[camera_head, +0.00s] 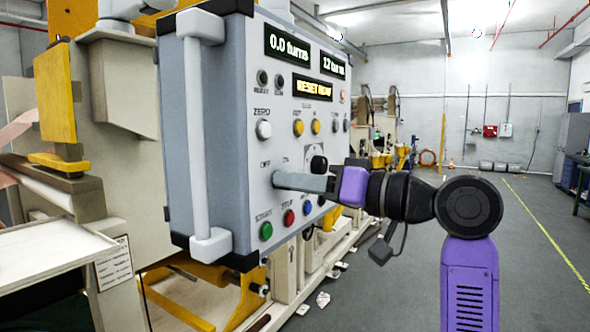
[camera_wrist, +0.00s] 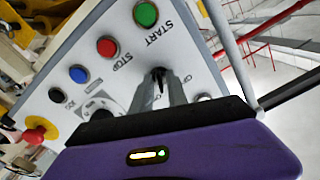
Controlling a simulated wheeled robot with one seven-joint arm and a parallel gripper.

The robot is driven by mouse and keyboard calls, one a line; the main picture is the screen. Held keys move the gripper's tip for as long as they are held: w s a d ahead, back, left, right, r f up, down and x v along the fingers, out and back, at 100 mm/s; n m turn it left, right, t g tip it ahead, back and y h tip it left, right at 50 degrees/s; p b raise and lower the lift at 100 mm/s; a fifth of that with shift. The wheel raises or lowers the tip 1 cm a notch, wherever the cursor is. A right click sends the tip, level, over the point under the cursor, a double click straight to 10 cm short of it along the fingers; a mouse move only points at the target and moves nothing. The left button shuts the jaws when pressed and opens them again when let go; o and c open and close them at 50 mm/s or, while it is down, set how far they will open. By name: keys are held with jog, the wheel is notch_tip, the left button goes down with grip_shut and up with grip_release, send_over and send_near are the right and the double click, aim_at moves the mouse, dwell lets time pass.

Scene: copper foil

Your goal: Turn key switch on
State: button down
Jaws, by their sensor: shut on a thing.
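The grey control panel (camera_head: 230,120) stands to the left of my arm in the head view. My gripper (camera_head: 277,180) reaches in from the right, with its fingertips at the panel face just below the OFF and ON labels. In the head view the fingers hide the key switch. In the wrist view a small dark key switch (camera_wrist: 158,74) shows between the two fingertips (camera_wrist: 160,84), and the gripper is shut on it. Its turned angle cannot be made out clearly.
Below the fingers are a green START button (camera_head: 266,230), a red STOP button (camera_head: 289,217) and a blue button (camera_head: 307,208). A black knob (camera_head: 319,164) is close to my gripper. A red emergency stop (camera_wrist: 36,135) shows in the wrist view. The floor at right is clear.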

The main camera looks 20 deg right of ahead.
jog(key=shift+r+m+p, duration=0.1)
jog(key=shift+m+p, duration=0.35)
jog(key=shift+m, duration=0.15)
jog(key=c, duration=1.6)
grip_release()
jog(key=shift+b+v, duration=0.95)
jog(key=shift+v, duration=3)
